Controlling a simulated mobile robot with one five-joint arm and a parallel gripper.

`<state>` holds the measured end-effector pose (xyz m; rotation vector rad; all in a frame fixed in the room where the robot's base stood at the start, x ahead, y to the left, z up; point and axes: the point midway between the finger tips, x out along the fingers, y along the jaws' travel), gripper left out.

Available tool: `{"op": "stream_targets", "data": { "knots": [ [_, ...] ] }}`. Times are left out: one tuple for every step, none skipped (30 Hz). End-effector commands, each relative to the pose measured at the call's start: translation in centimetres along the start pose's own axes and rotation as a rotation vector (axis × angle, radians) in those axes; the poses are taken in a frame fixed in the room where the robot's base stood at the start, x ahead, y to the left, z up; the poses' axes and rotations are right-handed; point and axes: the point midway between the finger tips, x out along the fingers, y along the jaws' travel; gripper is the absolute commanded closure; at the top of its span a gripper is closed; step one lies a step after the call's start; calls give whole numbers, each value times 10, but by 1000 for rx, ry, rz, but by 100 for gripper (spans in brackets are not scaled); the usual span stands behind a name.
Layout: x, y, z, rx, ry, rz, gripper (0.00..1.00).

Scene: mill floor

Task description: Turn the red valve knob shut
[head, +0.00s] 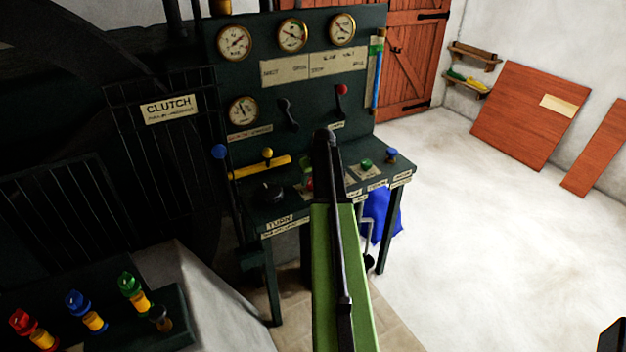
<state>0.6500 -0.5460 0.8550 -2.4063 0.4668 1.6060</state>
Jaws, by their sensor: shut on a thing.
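A small red thing (310,184) shows on the desk-like panel just left of my arm. It may be the red valve knob, but my arm hides much of it and I cannot read how far it is turned. My green and black arm rises from the bottom middle and reaches over the panel's front edge. My gripper's jaws do not show; they are hidden behind the arm. The dark green control panel (300,98) stands upright behind.
A black knob (270,191), a yellow-knobbed lever (267,153), a green knob (366,164) and a blue knob (391,154) sit around on the panel. A red-balled lever (341,90) is above.

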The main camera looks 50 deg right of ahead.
Motion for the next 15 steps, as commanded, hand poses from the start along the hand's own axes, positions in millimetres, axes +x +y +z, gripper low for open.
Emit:
{"op": "stream_targets", "data": {
  "knots": [
    [0,-2,0,38,0,17,98],
    [0,-2,0,64,-1,27,98],
    [0,-2,0,99,-1,42,98],
    [0,-2,0,126,0,53,98],
    [0,-2,0,152,0,65,98],
    [0,-2,0,187,0,79,98],
    [0,-2,0,212,0,90,98],
    [0,-2,0,238,0,100,98],
    [0,-2,0,272,0,115,98],
    [0,-3,-1,297,0,125,98],
    [0,-3,-1,322,0,135,98],
    [0,-3,-1,353,0,148,98],
    [0,-2,-1,377,0,158,98],
    [0,-2,-1,399,0,168,98],
    [0,-3,-1,428,0,179,98]
  ]
}}
